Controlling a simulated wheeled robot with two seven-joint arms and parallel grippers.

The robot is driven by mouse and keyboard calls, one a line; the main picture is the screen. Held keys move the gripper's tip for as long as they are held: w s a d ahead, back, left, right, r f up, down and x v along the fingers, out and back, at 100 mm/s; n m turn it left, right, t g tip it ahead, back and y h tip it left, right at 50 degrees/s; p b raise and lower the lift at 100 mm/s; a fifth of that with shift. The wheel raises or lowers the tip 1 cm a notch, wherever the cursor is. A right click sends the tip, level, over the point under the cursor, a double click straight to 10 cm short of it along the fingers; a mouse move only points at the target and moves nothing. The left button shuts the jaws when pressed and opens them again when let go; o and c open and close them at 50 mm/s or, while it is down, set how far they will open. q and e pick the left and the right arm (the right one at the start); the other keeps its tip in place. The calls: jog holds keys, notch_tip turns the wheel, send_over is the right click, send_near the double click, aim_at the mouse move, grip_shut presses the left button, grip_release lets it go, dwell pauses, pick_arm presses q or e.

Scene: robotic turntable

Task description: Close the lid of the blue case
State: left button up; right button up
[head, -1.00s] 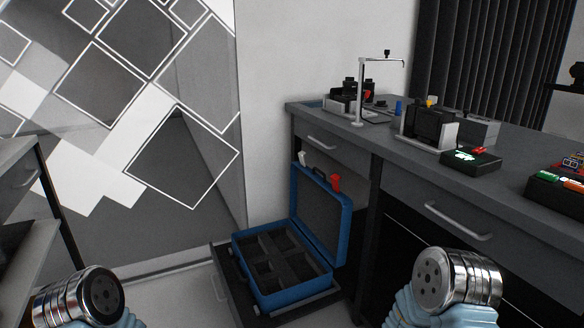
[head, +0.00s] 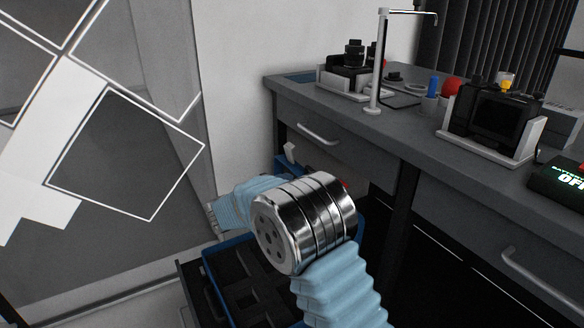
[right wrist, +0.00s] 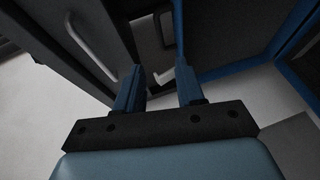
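The blue case (head: 209,265) stands low in the head view with its lid open; its dark compartments face up. The raised lid (head: 285,165) is mostly hidden behind my right arm, with a white latch and part of a red one showing. My right gripper (right wrist: 160,75) is open, its two blue-grey fingers apart with nothing seen between them. In the right wrist view, blue edges that appear to be the case's (right wrist: 250,66) run just beyond the fingers and to the right; I cannot tell whether they touch. My left gripper is out of view.
The case rests on a dark, low drawer or platform (head: 188,285) beside the grey workbench (head: 400,135), whose front has drawer handles. Black devices and a metal stand (head: 379,60) are on the bench. Light floor and a patterned wall lie left.

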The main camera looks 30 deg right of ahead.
jog(key=p+x, duration=0.1)
jog(key=x, duration=1.2)
jog(key=shift+d+f, duration=0.15)
jog(key=shift+d, duration=0.15)
grip_shut()
